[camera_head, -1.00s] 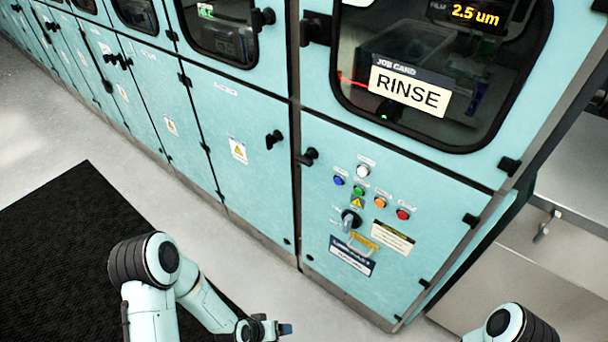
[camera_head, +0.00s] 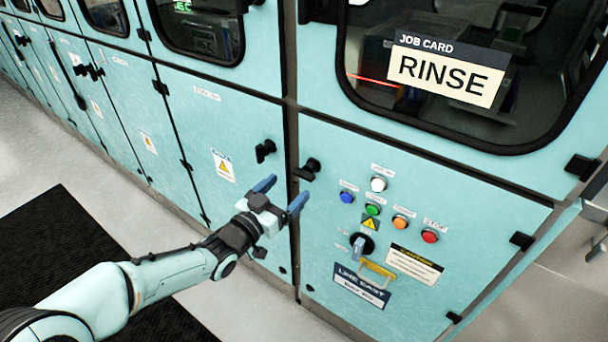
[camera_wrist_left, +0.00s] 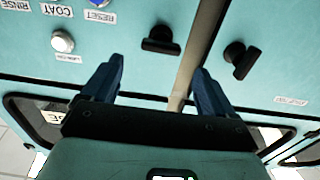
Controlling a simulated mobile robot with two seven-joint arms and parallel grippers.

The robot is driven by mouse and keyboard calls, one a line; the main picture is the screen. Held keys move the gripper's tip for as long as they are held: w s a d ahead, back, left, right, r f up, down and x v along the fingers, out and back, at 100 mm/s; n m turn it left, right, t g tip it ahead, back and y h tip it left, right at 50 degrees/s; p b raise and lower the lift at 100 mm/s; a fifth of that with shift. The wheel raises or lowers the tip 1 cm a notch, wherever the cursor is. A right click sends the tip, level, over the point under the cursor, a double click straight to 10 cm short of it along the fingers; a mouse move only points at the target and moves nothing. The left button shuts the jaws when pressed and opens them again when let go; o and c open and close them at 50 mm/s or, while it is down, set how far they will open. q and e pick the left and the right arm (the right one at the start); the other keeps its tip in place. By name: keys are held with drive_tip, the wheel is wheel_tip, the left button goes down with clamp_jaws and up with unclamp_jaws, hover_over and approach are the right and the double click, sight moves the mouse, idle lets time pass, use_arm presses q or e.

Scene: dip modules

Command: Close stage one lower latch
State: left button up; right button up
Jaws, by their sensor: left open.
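Two black lower latches flank the dark vertical seam between two teal door panels. One latch (camera_head: 308,169) is on the right panel, beside the button group; it also shows in the left wrist view (camera_wrist_left: 160,41). The other latch (camera_head: 265,150) is on the left panel; it shows tilted in the left wrist view (camera_wrist_left: 240,59). I cannot tell which is stage one's. My left gripper (camera_head: 281,194) is open and empty, with blue fingers spread just below the latches in the head view. In the left wrist view, its fingers (camera_wrist_left: 157,66) show no contact with either latch.
The right panel has coloured buttons (camera_head: 372,209), a rotary switch (camera_head: 360,246) and a yellow handle (camera_head: 378,271). A RINSE job card (camera_head: 447,75) is on the window above. A black mat (camera_head: 50,235) lies on the open floor at left.

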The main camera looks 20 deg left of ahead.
sight(301, 176)
use_arm(q)
drive_tip(key=x, duration=0.8)
drive_tip(key=shift+f, duration=0.1)
drive_tip(key=c, duration=1)
